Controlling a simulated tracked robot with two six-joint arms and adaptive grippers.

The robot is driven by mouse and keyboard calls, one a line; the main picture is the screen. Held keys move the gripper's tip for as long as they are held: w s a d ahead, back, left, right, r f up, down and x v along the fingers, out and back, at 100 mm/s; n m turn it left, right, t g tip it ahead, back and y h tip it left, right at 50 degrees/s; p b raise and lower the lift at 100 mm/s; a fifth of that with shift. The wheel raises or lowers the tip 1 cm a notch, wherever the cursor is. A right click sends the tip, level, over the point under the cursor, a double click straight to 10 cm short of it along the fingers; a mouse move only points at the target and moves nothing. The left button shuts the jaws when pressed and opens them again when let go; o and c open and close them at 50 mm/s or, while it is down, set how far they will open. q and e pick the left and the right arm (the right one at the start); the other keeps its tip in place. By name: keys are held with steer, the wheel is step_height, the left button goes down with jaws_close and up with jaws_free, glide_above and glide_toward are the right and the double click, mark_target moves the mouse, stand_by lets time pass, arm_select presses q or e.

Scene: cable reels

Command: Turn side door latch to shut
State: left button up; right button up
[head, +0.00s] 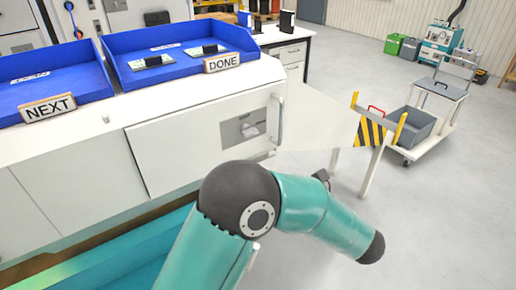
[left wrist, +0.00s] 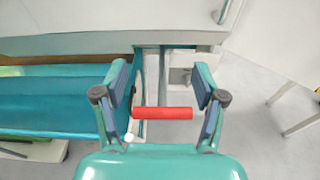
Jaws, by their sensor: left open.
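A red bar (left wrist: 162,113), which looks like the latch handle, lies level across the middle of the left wrist view. My left gripper (left wrist: 161,72) is open, with one finger on each side of the bar. The bar shows between the fingers' lower parts; I cannot tell whether either finger touches it. My right gripper is in neither view.
The white cabinet (head: 75,190) has a grab handle (head: 278,118) and a recessed grey plate (head: 243,128). Blue trays (head: 110,70) marked NEXT and DONE sit on top. A hazard-striped chute end (head: 370,132) and a trolley (head: 440,90) stand right. Floor at lower right is clear.

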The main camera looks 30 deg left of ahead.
mark_target(253, 135)
arm_select(q)
step_height(253, 135, up, 6)
steer(key=w+y, duration=0.2)
steer(key=shift+t, duration=0.4)
steer(key=p+x, duration=0.1)
steer(key=x, duration=0.4)
steer(key=p+x, duration=0.1)
steer(key=x, duration=0.4)
steer(key=f+x, duration=0.1)
steer(key=x, duration=0.4)
steer(key=shift+a+p, duration=0.3)
steer(key=shift+p, duration=0.1)
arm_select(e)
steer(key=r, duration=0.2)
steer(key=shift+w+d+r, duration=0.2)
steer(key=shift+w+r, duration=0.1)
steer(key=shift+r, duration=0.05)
arm_select(q)
steer(key=shift+c, duration=0.3)
steer(key=c, duration=1.1)
